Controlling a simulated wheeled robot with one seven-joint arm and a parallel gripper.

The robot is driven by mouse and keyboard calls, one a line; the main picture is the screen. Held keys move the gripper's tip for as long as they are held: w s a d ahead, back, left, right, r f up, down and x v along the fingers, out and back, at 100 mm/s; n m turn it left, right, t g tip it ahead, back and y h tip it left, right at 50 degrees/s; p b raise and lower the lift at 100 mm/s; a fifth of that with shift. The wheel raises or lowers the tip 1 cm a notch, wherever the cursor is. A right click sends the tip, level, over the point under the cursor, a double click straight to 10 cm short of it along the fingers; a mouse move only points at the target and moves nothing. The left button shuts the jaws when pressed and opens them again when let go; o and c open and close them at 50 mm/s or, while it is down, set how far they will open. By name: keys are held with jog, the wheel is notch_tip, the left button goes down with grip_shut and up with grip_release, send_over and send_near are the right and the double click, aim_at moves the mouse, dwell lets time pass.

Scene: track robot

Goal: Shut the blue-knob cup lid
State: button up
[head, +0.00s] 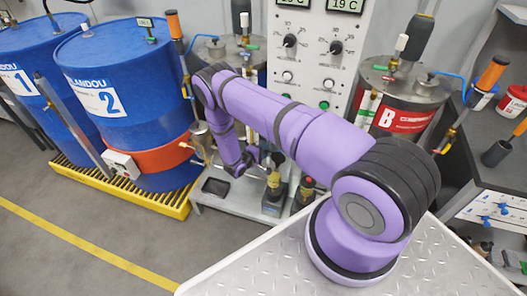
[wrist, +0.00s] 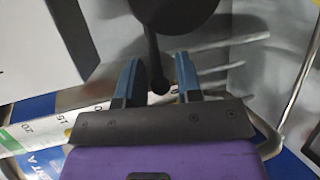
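My gripper (wrist: 159,82) shows in the wrist view with its two blue-grey fingers apart. A thin black stem (wrist: 153,50) runs down from a dark round part (wrist: 172,12) and ends between the fingertips. I cannot tell whether the fingers touch it, or whether it belongs to the cup lid. No blue knob shows clearly in the wrist view. In the head view my arm reaches down in front of the control panel, and its end is too small and dark to make out. A small metal cup (head: 201,140) stands left of it; I cannot tell whether it has a blue-knob lid.
Blue drums (head: 115,95) stand on a yellow pallet (head: 120,189) at left. A grey control panel (head: 318,50) is behind my arm, with a red tank (head: 402,118) to its right. A dark bench (head: 492,150) holds small containers at right. The left floor is clear.

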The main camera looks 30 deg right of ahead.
grip_shut()
jog(key=shift+s, duration=0.1)
